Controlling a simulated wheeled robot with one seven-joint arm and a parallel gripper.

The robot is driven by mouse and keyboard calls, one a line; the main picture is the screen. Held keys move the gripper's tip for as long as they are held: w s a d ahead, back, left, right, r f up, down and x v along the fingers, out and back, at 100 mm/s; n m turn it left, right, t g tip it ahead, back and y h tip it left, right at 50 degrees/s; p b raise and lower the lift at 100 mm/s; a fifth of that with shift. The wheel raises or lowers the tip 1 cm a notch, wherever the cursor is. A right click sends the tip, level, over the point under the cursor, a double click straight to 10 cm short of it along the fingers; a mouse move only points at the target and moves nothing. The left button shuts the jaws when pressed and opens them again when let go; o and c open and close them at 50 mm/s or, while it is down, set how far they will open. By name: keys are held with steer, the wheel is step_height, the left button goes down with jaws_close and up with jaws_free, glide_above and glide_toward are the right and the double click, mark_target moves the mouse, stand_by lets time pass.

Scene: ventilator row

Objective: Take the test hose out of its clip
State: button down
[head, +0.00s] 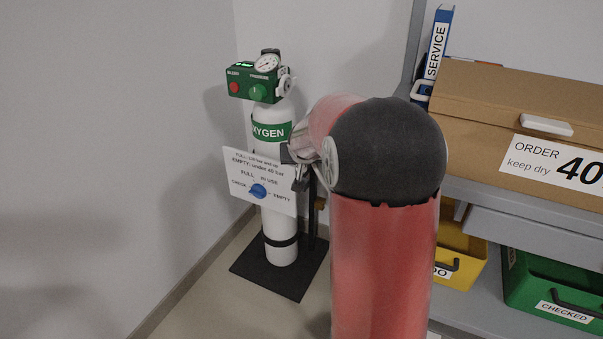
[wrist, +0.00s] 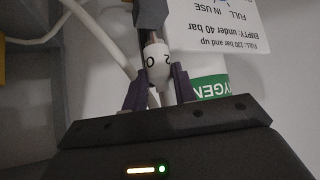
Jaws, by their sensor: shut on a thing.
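The test hose's white end piece (wrist: 157,66), marked "O2", stands between the two dark fingers of my gripper (wrist: 158,88) in the wrist view. The fingers are shut on it. A dark grey block (wrist: 150,14), probably the clip, is at its upper end; I cannot tell whether the hose is still seated in it. The pale hose (wrist: 100,38) curves away to the upper left. In the head view my gripper (head: 299,178) is beside the oxygen cylinder (head: 281,237), partly hidden by my arm; the hose cannot be made out there.
The cylinder carries a green regulator (head: 258,88) with a gauge and a white instruction card (head: 259,181), close to my gripper. It stands on a black base plate (head: 272,284) by the wall. A shelf at right holds a cardboard box (head: 500,105), with yellow (head: 461,262) and green bins (head: 545,290) below.

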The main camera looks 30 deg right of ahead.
steer(key=shift+r, duration=0.1)
steer(key=shift+r+p, duration=2.05)
steer(key=shift+r, duration=0.35)
